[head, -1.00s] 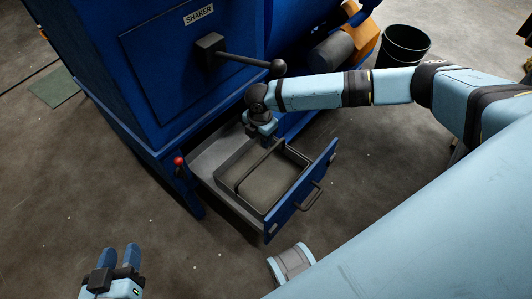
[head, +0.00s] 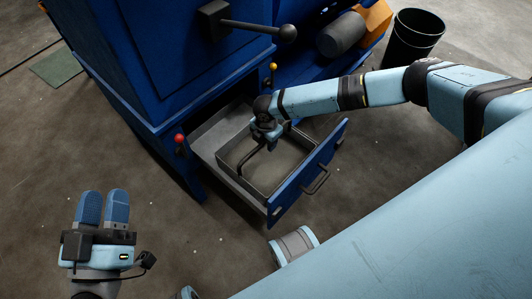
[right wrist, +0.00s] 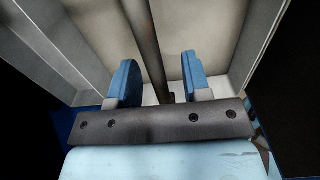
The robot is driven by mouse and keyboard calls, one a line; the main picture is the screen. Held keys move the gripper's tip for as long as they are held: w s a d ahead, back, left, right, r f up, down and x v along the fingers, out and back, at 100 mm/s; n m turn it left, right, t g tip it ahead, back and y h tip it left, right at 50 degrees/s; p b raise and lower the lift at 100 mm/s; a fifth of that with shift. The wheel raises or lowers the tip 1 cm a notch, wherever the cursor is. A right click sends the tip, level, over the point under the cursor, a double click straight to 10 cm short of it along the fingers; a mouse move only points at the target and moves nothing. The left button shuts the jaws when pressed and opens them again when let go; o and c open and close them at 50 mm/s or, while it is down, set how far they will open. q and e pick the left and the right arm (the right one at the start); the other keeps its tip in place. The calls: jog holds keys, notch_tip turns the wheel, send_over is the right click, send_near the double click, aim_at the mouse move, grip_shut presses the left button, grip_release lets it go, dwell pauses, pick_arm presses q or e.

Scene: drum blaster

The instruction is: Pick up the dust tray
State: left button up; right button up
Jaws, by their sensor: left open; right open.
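The dust tray (head: 284,163) is a grey, shallow rectangular tray with a dark bar handle (head: 250,160). It sits in the pulled-out blue drawer (head: 300,192). My right gripper (head: 272,145) is over the tray at the handle, with its fingers apart. In the right wrist view, the handle bar (right wrist: 148,45) runs between the two blue fingers of the right gripper (right wrist: 158,75), and the pale tray floor (right wrist: 211,35) shows beyond. Whether the fingers touch the bar cannot be told. My left gripper (head: 104,198) is open and empty at the lower left, away from the drawer.
The blue shaker cabinet (head: 130,75) stands behind the drawer, with a black-knobbed lever (head: 255,27) above it. A red knob (head: 180,138) is beside the drawer. A black bin (head: 413,40) stands at the upper right.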

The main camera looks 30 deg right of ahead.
grip_shut()
dwell(1.4)
jog(key=shift+w, duration=0.1)
